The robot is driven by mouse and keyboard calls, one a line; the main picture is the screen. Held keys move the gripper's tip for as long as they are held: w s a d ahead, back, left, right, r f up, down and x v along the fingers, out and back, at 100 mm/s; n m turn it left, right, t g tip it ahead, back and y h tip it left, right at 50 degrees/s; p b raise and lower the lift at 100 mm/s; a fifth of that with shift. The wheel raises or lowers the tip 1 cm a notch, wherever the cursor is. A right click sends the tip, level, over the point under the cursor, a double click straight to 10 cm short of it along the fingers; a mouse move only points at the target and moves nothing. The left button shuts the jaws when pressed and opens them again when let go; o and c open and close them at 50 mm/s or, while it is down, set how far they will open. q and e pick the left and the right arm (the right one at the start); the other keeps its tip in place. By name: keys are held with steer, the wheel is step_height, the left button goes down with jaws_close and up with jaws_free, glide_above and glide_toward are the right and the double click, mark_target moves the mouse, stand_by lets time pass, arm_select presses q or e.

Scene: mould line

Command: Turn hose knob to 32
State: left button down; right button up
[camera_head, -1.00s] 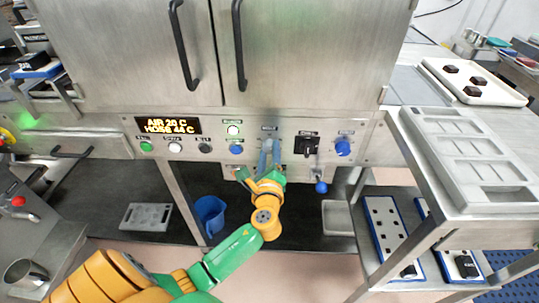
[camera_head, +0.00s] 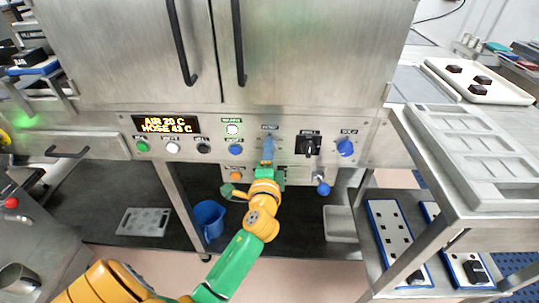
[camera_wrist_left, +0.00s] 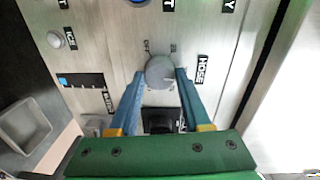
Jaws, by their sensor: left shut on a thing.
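The hose knob (camera_wrist_left: 159,71) is a round grey knob on the steel panel, beside a HOSE label (camera_wrist_left: 202,69) in the left wrist view. My left gripper (camera_wrist_left: 157,82) has its two blue fingers on either side of it and is shut on it. In the head view my left gripper (camera_head: 268,145) reaches up to the panel from below, fingers seen nearly edge-on, hiding most of the knob. The display (camera_head: 166,124) reads AIR 20 C and HOSE 43 C in yellow. My right gripper is not in view.
A black switch (camera_head: 308,146) and a blue knob (camera_head: 345,148) sit right of the gripper; another blue knob (camera_head: 235,150) and several buttons sit left. A blue-tipped lever (camera_head: 323,188) hangs below. Cabinet doors with black handles (camera_head: 239,45) are above. A blue bucket (camera_head: 209,218) stands beneath.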

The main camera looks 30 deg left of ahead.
arm_select(q)
steer(key=shift+n, duration=0.6)
steer(key=shift+c, duration=1.8)
jaws_free()
steer(key=b+v, duration=0.1)
steer(key=v, duration=0.6)
steer(key=shift+f, duration=0.1)
